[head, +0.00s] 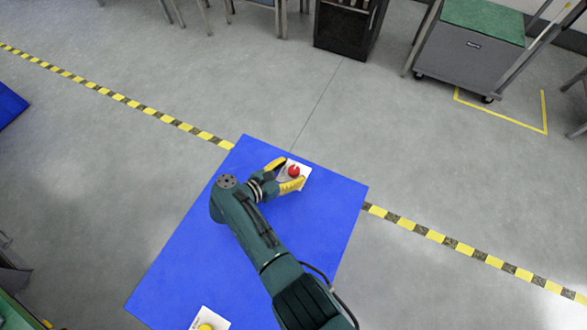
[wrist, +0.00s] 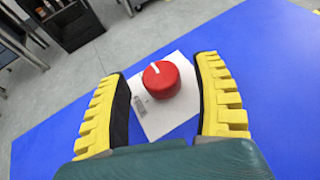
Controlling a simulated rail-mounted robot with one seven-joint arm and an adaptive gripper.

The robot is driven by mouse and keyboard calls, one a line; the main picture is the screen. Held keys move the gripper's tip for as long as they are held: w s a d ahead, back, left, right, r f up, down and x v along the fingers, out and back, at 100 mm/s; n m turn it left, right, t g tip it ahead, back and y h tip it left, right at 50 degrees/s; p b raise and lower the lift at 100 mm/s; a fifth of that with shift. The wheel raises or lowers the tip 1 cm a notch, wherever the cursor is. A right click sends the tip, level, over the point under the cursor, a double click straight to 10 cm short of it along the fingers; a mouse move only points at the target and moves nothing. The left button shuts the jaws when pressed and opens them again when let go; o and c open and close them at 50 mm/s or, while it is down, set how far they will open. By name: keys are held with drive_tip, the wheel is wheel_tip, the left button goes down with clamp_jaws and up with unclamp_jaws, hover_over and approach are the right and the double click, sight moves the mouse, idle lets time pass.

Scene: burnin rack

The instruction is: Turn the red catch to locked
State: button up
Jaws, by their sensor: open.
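The red catch (head: 293,171) is a round red knob on a white plate (head: 305,174) at the far part of the blue table. In the wrist view the red catch (wrist: 161,79) shows a white line on its top, pointing up and slightly left. The white plate (wrist: 165,118) has small dark print on its left side. My gripper (head: 288,174) has yellow fingers and is open, with the catch between and a little beyond its fingertips. In the wrist view my gripper (wrist: 160,68) has one finger on each side of the catch, with gaps on both sides.
The blue table top (head: 180,270) is mostly bare. A second white plate with a yellow knob (head: 205,327) lies at its near edge.

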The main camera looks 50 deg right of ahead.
drive_tip(key=v, duration=1)
drive_tip(key=shift+a+r, duration=0.15)
drive_tip(key=shift+a, duration=0.25)
